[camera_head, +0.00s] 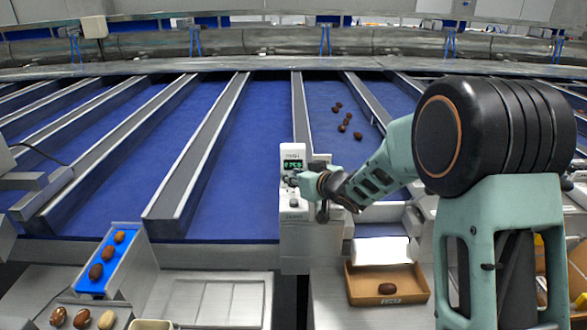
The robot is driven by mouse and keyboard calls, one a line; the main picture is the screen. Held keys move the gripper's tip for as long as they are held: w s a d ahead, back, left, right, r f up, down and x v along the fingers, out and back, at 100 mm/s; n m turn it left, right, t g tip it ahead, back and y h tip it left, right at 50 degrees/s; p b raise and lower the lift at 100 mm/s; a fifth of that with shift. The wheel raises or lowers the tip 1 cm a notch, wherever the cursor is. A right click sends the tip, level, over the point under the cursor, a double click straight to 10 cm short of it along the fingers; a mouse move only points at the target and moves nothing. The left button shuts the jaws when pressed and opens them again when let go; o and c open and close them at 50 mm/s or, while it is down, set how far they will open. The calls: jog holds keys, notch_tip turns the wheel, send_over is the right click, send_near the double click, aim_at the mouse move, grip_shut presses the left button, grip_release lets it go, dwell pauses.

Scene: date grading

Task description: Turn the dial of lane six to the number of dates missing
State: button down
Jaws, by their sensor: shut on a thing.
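A white control unit (292,152) with a small dark display (292,165) stands at the front end of a lane divider. The display shows green characters too small to read for certain. My gripper (297,182) reaches in from the right, just below the display, and is shut at the front of the unit. The dial there is mostly hidden by the fingers. Several brown dates (345,121) lie on the blue lane (327,92) right of the unit. No lane number is legible.
A cardboard box (362,296) with one date (387,288) stands in front right, with a white roll (383,250) behind it. A blue-lined chute (90,284) holds three dates at left. Three more dates (82,318) lie at the bottom left. Metal dividers (200,150) separate the lanes.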

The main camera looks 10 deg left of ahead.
dwell(0.6)
jog(key=c, duration=1.7)
grip_release()
jog(key=shift+a, duration=0.1)
jog(key=shift+d, duration=0.25)
